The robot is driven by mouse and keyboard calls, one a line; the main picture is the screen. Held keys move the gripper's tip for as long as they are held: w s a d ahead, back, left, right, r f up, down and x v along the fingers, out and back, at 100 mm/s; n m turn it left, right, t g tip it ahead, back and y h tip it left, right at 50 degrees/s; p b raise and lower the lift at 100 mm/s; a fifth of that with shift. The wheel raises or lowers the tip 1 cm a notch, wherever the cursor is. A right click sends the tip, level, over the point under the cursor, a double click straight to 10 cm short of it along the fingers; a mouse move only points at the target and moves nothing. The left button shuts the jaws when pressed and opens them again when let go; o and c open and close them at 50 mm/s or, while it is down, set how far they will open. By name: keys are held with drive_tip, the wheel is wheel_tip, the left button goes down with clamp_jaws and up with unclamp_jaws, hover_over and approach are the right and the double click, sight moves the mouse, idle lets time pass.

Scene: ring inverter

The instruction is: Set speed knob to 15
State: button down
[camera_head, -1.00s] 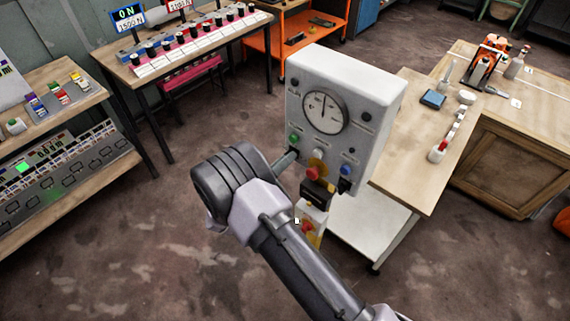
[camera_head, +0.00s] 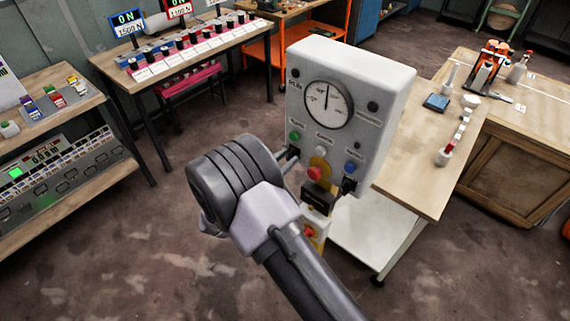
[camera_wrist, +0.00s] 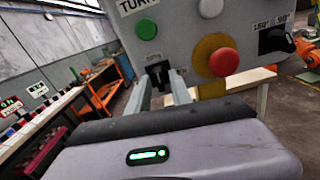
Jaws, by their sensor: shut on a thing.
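The white control box (camera_head: 388,100) stands on the bench with its panel facing me. The panel carries a round gauge (camera_head: 328,103) with an upright needle. A small black knob (camera_wrist: 158,72) sits below the green button (camera_wrist: 146,29) at the panel's left; its scale marks are too small to read. My gripper (camera_wrist: 164,82) has its two grey fingers on either side of this knob and is shut on it. In the head view my gripper (camera_head: 288,157) reaches the panel's lower left, and the wrist partly hides it.
A red stop button (camera_wrist: 223,62) on a yellow base sits right of my fingers. Another black knob (camera_wrist: 276,39) is further right, under angle labels. The wooden table (camera_head: 420,185) stands right of the box. Open floor lies left of my arm.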

drive_tip(key=m+b, duration=0.4)
drive_tip(key=m, duration=0.2)
drive_tip(key=shift+f+b, duration=0.15)
drive_tip(key=shift+b, duration=0.2)
drive_tip(key=m+b, duration=0.5)
drive_tip(key=shift+m, duration=0.4)
drive_tip(key=m+b, duration=0.4)
drive_tip(key=b, duration=0.1)
drive_tip(key=shift+f, duration=0.1)
drive_tip(key=m+b, duration=0.2)
drive_tip(key=b, duration=0.1)
drive_tip(key=shift+m, duration=0.3)
drive_tip(key=shift+r+m, duration=0.25)
drive_tip(key=shift+m, duration=0.05)
drive_tip(key=c, duration=1.5)
unclamp_jaws()
